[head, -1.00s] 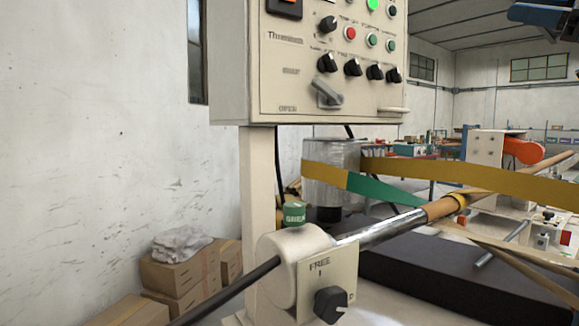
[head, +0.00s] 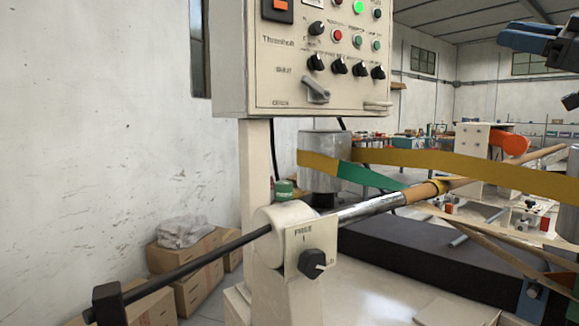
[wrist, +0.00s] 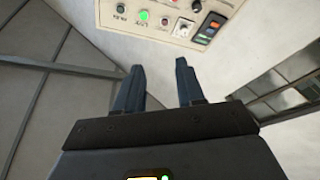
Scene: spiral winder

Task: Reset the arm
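My gripper (wrist: 158,88) shows in the wrist view with its two dark fingers apart and nothing between them. In that view the control panel (wrist: 160,18) is beyond the fingertips, at the top. In the head view a dark blue and black part of my arm (head: 540,42) shows at the upper right edge, clear of the machine.
The control box (head: 310,90) stands on a post at the centre. Below it a shaft (head: 365,210) runs through a cream block with a black FREE knob (head: 312,263). A yellow and green belt (head: 465,170) crosses the right side. Cardboard boxes (head: 190,280) lie at the lower left.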

